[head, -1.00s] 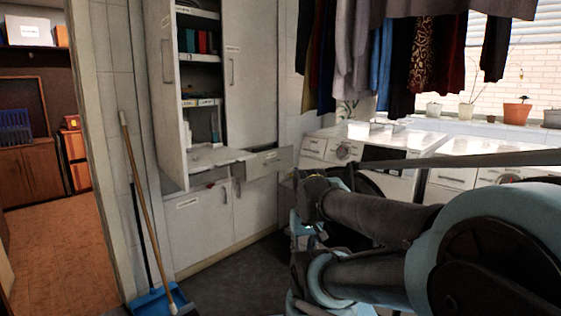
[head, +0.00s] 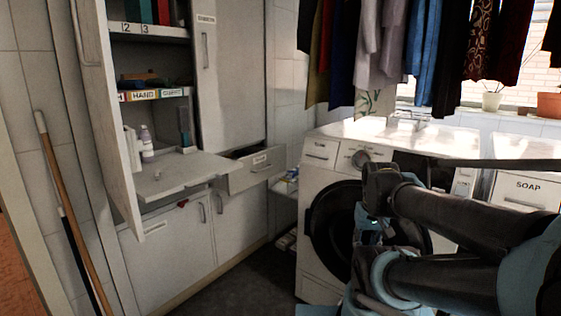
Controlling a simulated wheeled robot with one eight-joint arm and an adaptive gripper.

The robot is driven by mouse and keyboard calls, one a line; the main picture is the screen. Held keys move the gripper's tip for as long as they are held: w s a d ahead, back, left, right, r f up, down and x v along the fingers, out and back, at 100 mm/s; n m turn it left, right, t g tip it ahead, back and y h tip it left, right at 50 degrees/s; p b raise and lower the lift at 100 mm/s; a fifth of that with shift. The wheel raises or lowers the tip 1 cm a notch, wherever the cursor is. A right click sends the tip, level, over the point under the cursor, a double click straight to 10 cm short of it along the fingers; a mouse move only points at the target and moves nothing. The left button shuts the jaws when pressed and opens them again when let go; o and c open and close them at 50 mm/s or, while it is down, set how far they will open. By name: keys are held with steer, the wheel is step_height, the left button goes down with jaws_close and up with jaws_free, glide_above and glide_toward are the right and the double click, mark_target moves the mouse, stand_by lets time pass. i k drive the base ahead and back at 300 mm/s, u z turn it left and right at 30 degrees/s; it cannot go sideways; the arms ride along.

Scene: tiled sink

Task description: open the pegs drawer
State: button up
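In the head view a grey drawer (head: 255,170) in the tall white cabinet is pulled partway out. It has a small label and a handle on its front, but I cannot read the label. No label that reads "pegs" can be made out. A small closed drawer front (head: 320,154) with an unreadable label is at the washer's upper left. Another closed drawer front (head: 527,188) at the right reads SOAP. My arm crosses the lower right, in front of the washer. My gripper's fingers cannot be made out, and nothing of mine touches the pulled-out drawer.
A white pull-out shelf (head: 178,176) juts out left of the drawer. The cabinet's tall door (head: 112,120) stands open. A washing machine (head: 322,270) with a dark round door is right of the cabinet. Clothes (head: 385,45) hang above it. A broom (head: 72,210) leans at the left.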

mark_target(263, 163)
steer(key=u, duration=0.3)
steer(key=i, duration=1)
steer(key=u, duration=0.45)
